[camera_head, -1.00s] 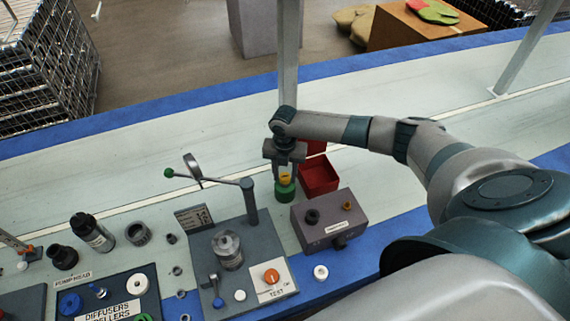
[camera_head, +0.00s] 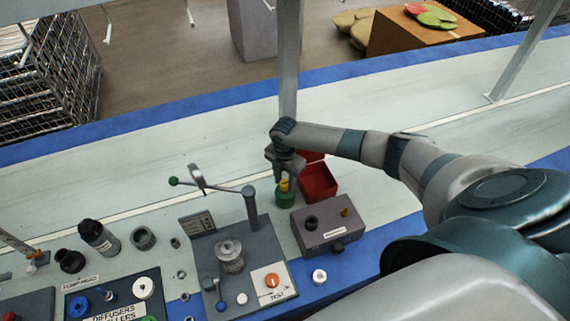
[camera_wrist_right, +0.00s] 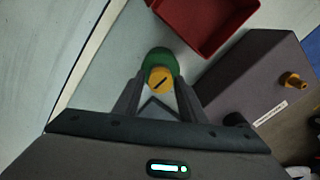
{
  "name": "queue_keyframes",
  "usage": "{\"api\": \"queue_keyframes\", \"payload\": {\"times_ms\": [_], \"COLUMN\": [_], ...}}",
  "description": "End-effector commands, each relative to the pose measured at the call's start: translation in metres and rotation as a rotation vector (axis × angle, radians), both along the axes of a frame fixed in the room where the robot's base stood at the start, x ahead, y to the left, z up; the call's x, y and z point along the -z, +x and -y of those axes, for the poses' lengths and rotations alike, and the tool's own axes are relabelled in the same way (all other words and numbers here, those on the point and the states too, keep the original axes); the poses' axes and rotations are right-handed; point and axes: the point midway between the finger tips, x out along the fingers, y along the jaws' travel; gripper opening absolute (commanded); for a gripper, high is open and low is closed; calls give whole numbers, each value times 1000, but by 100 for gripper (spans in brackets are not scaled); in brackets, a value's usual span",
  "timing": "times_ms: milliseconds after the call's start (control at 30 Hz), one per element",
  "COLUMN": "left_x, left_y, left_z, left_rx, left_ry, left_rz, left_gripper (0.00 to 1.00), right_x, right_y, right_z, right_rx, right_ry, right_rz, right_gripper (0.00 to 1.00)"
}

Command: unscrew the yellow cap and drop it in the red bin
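The yellow cap (camera_head: 284,185) sits on top of a round green piece (camera_head: 286,199) on the pale bench. In the right wrist view the cap (camera_wrist_right: 160,80) has a dark slot across its top, with the green piece (camera_wrist_right: 156,57) under it. My right gripper (camera_head: 285,178) points down over the cap. In the wrist view its two fingers (camera_wrist_right: 158,90) flank the cap; I cannot tell whether they touch it. The red bin (camera_head: 320,183) stands close to the right of the green piece and looks empty. My left gripper is not in view.
A grey-purple box (camera_head: 327,226) with a black knob and a small yellow fitting (camera_head: 346,212) stands just in front of the bin. A grey test stand (camera_head: 238,262) with a green-tipped lever is at front left. The bench behind the gripper is clear.

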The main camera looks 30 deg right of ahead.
Motion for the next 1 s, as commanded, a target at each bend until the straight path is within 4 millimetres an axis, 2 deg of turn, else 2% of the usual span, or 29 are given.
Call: {"api": "queue_keyframes", "payload": {"times_ms": [33, 200, 567, 800, 1000], "left_x": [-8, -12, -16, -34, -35], "left_y": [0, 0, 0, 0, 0], "left_z": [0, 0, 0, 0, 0], "left_rx": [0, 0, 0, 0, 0], "left_ry": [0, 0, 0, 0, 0], "left_rz": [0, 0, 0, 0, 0], "left_gripper": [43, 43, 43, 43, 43], "right_x": [-3, -1, -1, -3, 0], "right_y": [-1, 0, 0, -1, 0], "right_z": [-1, 0, 0, -1, 0], "right_rx": [43, 135, 168, 384, 458], "right_ry": [0, 0, -1, 0, -1], "right_rz": [-2, -1, -2, -3, -1], "right_gripper": [37, 37, 37, 37, 37]}}
